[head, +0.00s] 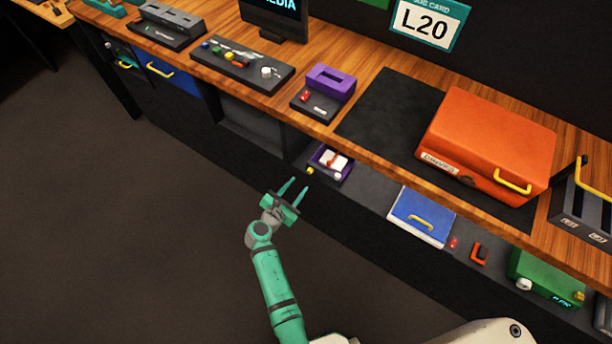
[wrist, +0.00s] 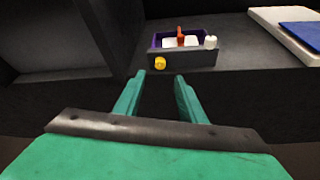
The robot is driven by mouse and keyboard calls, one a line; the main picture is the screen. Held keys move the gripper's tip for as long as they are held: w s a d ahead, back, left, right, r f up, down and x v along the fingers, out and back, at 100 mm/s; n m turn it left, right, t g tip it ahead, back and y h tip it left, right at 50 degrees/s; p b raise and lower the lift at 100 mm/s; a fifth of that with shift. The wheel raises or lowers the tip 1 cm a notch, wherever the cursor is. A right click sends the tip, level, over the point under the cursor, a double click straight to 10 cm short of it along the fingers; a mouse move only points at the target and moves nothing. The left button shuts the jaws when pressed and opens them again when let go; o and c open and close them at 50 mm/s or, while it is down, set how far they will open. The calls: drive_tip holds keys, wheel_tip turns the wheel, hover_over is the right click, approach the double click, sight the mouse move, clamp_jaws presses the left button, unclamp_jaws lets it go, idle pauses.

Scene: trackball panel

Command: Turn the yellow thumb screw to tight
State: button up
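The yellow thumb screw (head: 310,171) is a small round knob on the front left of a dark purple-lined box on the lower shelf. It also shows in the wrist view (wrist: 160,63), just beyond my fingertips and a little above them in the picture. The box (wrist: 190,60) holds white pieces and a red-orange part (wrist: 180,37), with a white knob (wrist: 211,41) at its right. My gripper (head: 294,186) is open and empty in front of the shelf, apart from the screw. Its two teal fingers (wrist: 158,80) point toward the box. Any tightness mark on the screw is too small to read.
The wooden counter (head: 385,152) overhangs the shelf. A dark divider (wrist: 125,35) stands left of the box, beside an open bay (wrist: 50,45). A blue panel (head: 421,216) lies to the right. The floor in front is clear.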

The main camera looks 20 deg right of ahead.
sight(309, 172)
drive_tip(key=x, duration=0.8)
drive_tip(key=shift+w+d+f, duration=0.1)
drive_tip(key=shift+w+d, duration=0.05)
drive_tip(key=shift+w, duration=0.05)
clamp_jaws()
